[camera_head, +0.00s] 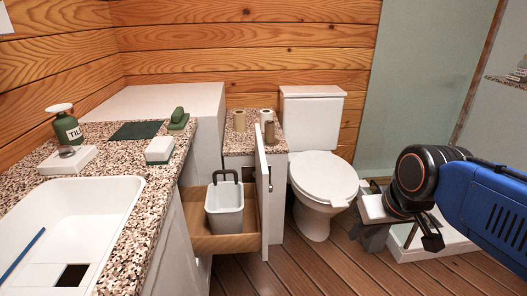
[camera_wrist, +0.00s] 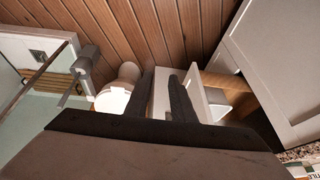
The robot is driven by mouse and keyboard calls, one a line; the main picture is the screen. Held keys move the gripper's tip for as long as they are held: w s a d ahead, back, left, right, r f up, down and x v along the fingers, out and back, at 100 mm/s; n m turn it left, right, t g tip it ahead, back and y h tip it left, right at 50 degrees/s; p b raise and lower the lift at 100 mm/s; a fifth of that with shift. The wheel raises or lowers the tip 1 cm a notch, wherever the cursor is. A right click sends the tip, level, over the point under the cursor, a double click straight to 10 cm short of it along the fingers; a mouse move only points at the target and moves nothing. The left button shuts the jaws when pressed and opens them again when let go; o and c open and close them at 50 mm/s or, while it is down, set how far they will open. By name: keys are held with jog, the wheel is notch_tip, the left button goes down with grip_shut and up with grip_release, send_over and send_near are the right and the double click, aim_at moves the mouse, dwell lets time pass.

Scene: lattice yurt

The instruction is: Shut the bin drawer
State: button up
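The bin drawer (camera_head: 225,242) is pulled out from the counter in the head view. Its tall white front panel (camera_head: 263,195) stands at the right end of the wooden tray. A light grey bin (camera_head: 226,208) with a dark handle sits in the tray. In the wrist view the drawer (camera_wrist: 216,80) shows right of centre, with its white front beside my fingers and part of the bin visible. My gripper (camera_head: 424,236) hangs at the right in the head view, well apart from the drawer. Its dark fingers (camera_wrist: 165,95) look apart and hold nothing visible.
A white toilet (camera_head: 320,180) stands between the drawer and my arm. A speckled counter (camera_head: 135,205) with a sink (camera_head: 75,215), soap bottle (camera_head: 67,128) and small items is at the left. Plank floor (camera_head: 310,265) in front of the drawer is clear.

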jog(key=w+a+r+y, duration=0.1)
jog(key=w, duration=0.4)
jog(key=w+a+r+y, duration=0.1)
jog(key=w+a, duration=0.1)
jog(key=w, duration=0.3)
jog(key=w+a+r, duration=0.1)
jog(key=w+a, duration=0.1)
jog(key=w, duration=0.3)
jog(key=shift+w+r+n+y, duration=0.2)
jog(key=shift+r+n+y, duration=0.1)
jog(key=shift+y, duration=0.1)
grip_shut()
jog(key=w+a+y, duration=0.2)
jog(key=w+a, duration=0.1)
jog(key=w, duration=1.3)
jog(key=w+a+f, duration=0.3)
jog(key=a+f, duration=0.5)
jog(key=a, duration=0.1)
jog(key=shift+w+f, duration=0.25)
jog(key=shift+w, duration=0.1)
